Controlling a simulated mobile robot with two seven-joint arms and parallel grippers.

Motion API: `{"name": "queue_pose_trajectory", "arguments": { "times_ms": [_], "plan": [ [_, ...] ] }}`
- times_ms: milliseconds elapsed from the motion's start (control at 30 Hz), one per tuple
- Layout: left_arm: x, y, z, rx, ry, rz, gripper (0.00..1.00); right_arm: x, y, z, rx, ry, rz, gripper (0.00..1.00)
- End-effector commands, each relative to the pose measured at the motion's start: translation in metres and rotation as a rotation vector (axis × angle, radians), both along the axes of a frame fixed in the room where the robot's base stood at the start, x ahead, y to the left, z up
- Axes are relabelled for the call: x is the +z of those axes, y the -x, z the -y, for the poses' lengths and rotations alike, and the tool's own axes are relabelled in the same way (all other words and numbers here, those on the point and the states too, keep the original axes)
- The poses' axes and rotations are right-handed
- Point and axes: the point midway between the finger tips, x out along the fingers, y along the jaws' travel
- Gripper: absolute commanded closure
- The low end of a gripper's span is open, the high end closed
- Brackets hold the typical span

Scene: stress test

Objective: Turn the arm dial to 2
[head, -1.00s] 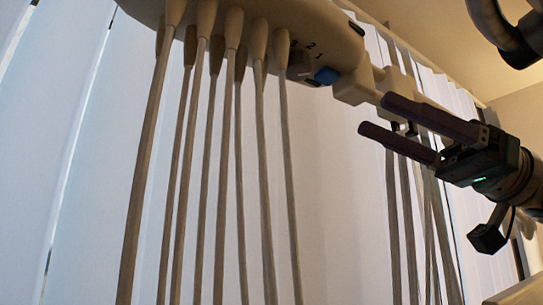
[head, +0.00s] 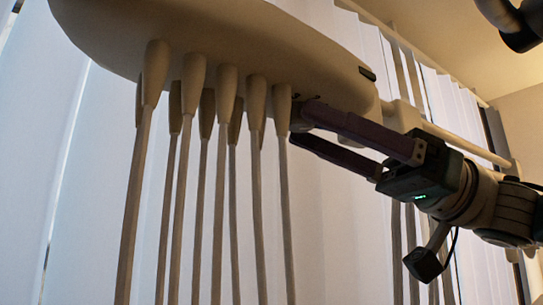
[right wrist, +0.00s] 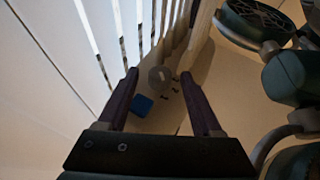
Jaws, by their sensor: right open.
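The arm dial (right wrist: 158,78) is a round grey knob in the right wrist view, on the pale underside of the beige arm unit (head: 225,45). Small dark marks sit beside it, too small to read. My right gripper (head: 298,123) is open, its two dark fingers reaching left to the unit's lower edge. In the right wrist view the dial lies between the fingertips (right wrist: 160,74), with a gap on each side; I cannot tell how deep it sits between them. In the head view the fingers hide most of the dial and its numbers. My left gripper is out of view.
A small blue part (right wrist: 142,105) is beside the dial, close to the left finger in the right wrist view. Several hoses with beige handles (head: 227,95) hang from the unit, the closest just left of the fingertips. Vertical blinds (head: 335,230) stand behind.

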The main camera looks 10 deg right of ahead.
Motion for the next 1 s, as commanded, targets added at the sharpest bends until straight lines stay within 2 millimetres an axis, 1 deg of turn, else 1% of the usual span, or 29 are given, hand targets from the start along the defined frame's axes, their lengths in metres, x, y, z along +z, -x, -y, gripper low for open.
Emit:
{"name": "queue_pose_trajectory", "arguments": {
  "times_ms": [67,667,1000],
  "plan": [
    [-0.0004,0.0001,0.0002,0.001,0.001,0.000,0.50,-0.0004,0.0001,0.0001,0.000,0.000,0.000,0.33],
    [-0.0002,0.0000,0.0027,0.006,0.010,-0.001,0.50,0.0001,0.0002,0.0006,0.000,0.000,0.000,1.00],
    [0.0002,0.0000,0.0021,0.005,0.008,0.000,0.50,0.0004,0.0012,0.0007,-0.022,-0.001,0.002,1.00]
  ]
}}
